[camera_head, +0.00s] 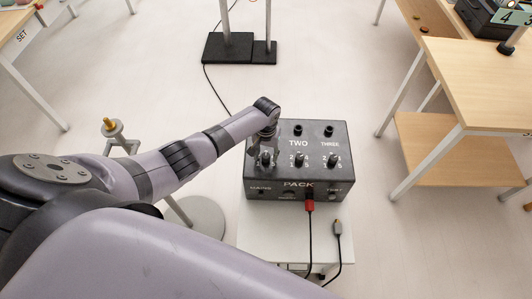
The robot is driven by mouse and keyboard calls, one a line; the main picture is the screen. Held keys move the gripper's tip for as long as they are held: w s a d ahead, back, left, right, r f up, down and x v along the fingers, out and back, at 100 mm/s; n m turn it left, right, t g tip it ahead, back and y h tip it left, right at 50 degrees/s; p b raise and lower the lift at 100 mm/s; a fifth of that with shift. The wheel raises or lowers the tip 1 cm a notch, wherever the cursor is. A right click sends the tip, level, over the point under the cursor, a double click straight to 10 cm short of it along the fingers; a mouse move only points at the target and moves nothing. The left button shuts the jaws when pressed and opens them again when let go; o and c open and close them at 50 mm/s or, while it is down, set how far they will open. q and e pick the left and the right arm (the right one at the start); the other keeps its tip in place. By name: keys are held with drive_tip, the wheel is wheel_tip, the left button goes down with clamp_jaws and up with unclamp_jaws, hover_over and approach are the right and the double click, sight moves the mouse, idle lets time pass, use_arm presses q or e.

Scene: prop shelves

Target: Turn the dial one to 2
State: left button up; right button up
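A dark grey control box (297,184) marked PACK stands on a small white table (268,235). Its top has three dials in a row, with labels TWO and THREE readable over the middle and right ones. Dial one (266,159) is the left one; its label is hidden behind my arm. My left gripper (269,146) points down at the box's left part, right at or just above dial one. Its fingers are small and dark, so I cannot tell whether they touch the dial or how far apart they are. The dial's pointer is too small to read. My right gripper is out of view.
The middle dial (299,160) and right dial (332,161) stand close beside dial one. A red plug (309,206) sits in the box's front, and a loose grey plug (338,228) lies to its right. A stand with a brass top (109,124) is at left, a wooden table (480,75) at right.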

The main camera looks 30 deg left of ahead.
sight(266, 155)
use_arm(q)
drive_tip(key=shift+r, duration=0.1)
wheel_tip(266, 155, up, 12)
idle(0.6)
idle(0.5)
